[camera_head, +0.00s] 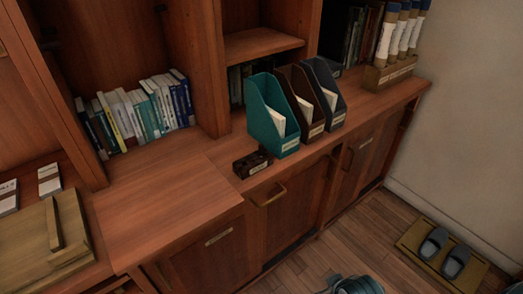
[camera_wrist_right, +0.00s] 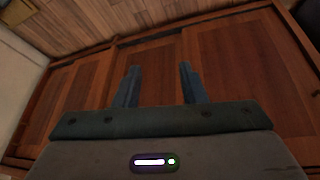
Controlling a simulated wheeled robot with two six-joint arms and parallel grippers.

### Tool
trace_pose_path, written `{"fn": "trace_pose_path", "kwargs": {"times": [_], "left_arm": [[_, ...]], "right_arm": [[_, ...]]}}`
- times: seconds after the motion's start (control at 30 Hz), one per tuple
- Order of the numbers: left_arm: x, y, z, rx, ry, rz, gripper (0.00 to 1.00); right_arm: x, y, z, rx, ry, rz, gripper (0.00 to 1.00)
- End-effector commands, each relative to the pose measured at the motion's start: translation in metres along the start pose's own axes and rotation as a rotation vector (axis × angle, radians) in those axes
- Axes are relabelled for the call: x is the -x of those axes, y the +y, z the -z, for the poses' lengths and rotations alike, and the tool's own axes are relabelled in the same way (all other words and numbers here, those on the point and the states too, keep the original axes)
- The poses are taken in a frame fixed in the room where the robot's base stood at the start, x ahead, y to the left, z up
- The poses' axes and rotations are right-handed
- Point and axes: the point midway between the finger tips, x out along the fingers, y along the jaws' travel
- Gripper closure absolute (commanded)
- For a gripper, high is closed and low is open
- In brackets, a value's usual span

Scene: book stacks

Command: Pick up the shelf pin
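I cannot make out a shelf pin in either view. A small dark brown box (camera_head: 252,164) with a pale label sits near the front edge of the wooden counter (camera_head: 165,194), in front of the teal magazine file (camera_head: 268,112); what it holds is too small to tell. My right gripper (camera_wrist_right: 160,72) shows in the right wrist view with its two fingers apart and nothing between them. It is in front of reddish wooden cabinet panels (camera_wrist_right: 225,62), not touching anything I can see. My left gripper is not in view.
A brown file (camera_head: 302,100) and a dark blue file (camera_head: 324,92) stand beside the teal one. Books (camera_head: 140,112) fill the left shelf. Several rolls stand in a wooden holder (camera_head: 388,74) at the right. Slippers (camera_head: 455,262) lie on a floor mat. The left counter is bare.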

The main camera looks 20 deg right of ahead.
Motion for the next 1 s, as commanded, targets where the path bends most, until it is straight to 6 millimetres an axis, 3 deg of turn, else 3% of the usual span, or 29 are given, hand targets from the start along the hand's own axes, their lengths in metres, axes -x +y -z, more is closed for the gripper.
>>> {"fn": "trace_pose_path", "kwargs": {"times": [0.03, 0.1, 0.37, 0.6, 0.7, 0.8, 1.0], "left_arm": [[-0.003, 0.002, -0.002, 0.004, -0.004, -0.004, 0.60], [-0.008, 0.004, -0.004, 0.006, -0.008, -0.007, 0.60], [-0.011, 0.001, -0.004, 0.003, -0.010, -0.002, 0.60], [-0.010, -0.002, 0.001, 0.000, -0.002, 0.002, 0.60], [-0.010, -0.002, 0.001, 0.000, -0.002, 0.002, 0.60], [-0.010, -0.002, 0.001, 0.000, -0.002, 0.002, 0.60], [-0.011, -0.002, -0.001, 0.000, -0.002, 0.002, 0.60]], "right_arm": [[0.013, -0.004, 0.025, -0.004, 0.080, 0.012, 0.63], [0.019, -0.009, 0.057, -0.004, 0.186, 0.025, 0.63], [0.037, -0.023, 0.162, -0.018, 0.553, 0.051, 0.63], [0.077, -0.030, 0.269, -0.060, 0.958, 0.040, 0.63], [0.094, -0.031, 0.297, -0.079, 1.081, 0.027, 0.63], [0.104, -0.031, 0.311, -0.089, 1.146, 0.018, 0.63], [0.099, -0.029, 0.339, -0.090, 1.167, 0.013, 0.63]]}}
